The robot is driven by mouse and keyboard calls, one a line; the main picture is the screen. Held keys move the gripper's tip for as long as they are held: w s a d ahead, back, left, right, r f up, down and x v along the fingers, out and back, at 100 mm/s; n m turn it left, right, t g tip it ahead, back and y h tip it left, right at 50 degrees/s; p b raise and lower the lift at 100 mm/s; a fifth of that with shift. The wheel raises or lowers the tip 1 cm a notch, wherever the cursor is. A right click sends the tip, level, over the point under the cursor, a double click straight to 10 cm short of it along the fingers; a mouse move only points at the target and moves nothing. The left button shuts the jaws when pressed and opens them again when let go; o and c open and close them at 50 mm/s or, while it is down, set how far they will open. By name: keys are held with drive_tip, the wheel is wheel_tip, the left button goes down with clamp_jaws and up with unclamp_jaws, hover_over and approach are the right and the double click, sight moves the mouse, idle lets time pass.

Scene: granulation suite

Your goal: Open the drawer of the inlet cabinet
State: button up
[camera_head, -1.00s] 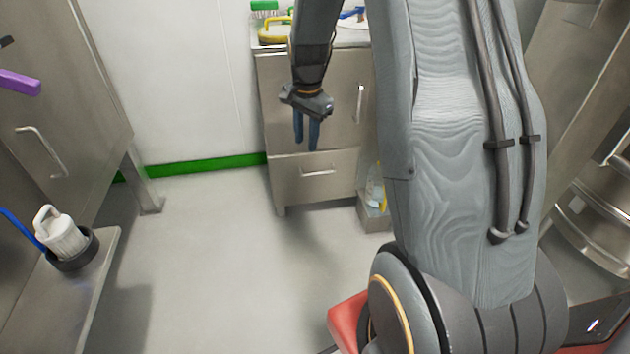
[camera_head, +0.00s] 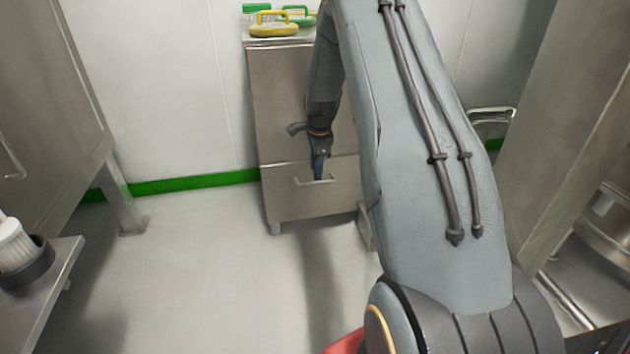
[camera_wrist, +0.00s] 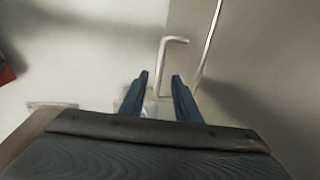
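The steel cabinet (camera_head: 283,95) stands against the back wall in the head view, with a door above and a drawer (camera_head: 345,190) below. The drawer looks shut. Its bar handle (camera_head: 316,182) is partly covered by my fingers in the head view. My gripper (camera_head: 318,170) points down at the handle. In the wrist view my gripper (camera_wrist: 162,85) is open, its two dark blue fingers apart. The handle (camera_wrist: 164,62) shows in line with the gap between them. Whether the fingers touch it I cannot tell.
Yellow and green items (camera_head: 275,24) lie on the cabinet top. A bench (camera_head: 60,275) with a white-topped item (camera_head: 14,245) is at the left. A large steel cabinet (camera_head: 45,110) stands at the far left. The floor (camera_head: 200,260) before the drawer is clear.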

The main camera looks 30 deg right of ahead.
sight(316, 184)
drive_tip(key=f, duration=0.1)
drive_tip(key=f+b, duration=0.1)
drive_tip(key=f, duration=0.2)
drive_tip(key=shift+w+d+f, duration=0.1)
drive_tip(key=shift+w+f, duration=0.3)
clamp_jaws()
